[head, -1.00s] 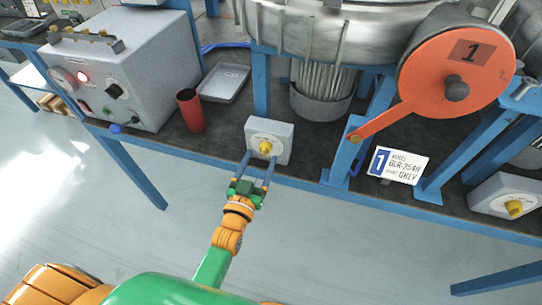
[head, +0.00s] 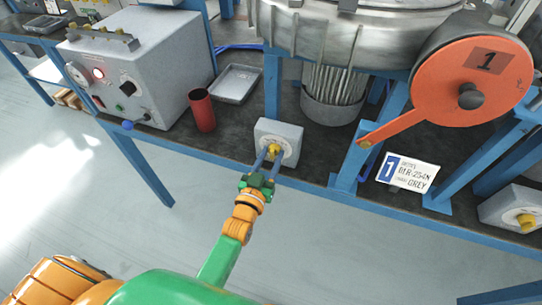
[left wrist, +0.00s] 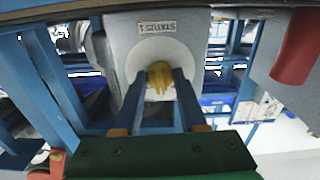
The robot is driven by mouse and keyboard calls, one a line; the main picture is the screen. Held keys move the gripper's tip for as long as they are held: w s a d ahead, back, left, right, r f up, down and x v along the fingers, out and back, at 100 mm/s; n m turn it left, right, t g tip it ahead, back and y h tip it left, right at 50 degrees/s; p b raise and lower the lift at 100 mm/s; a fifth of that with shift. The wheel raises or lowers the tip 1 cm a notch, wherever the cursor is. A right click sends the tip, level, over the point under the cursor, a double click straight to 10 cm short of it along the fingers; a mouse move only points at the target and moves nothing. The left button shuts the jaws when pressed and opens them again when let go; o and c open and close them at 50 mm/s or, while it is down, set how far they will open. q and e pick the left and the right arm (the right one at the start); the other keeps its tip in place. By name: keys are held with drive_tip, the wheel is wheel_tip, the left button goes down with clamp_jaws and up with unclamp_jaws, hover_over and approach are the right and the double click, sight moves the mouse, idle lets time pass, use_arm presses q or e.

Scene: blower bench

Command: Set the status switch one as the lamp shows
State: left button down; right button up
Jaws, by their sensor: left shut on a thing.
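The status switch one is a pale grey box (head: 291,131) with a round white dial and a yellow knob (head: 274,149), at the bench's front edge. In the left wrist view its label (left wrist: 158,27) reads STATUS 1 upside down. My left gripper (head: 271,157) is shut on the yellow knob, with one blue finger on each side of it; the knob (left wrist: 160,76) also shows between the fingers in the left wrist view. A lamp (head: 98,73) on the grey control box glows red with a pale centre. My right gripper is not in view.
The grey control box (head: 165,60), a red cup (head: 202,110) and a metal tray (head: 238,83) stand left of the switch. A blower with an orange disc (head: 450,95) marked 1 and a sign (head: 412,174) are at right. Another yellow-knobbed switch box (head: 505,207) sits far right.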

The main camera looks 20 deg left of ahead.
use_arm(q)
drive_tip(key=n, duration=0.4)
drive_tip(key=shift+p, duration=0.35)
drive_tip(key=shift+n, duration=2.3)
drive_tip(key=shift+c, duration=2.3)
unclamp_jaws()
drive_tip(key=s, duration=0.7)
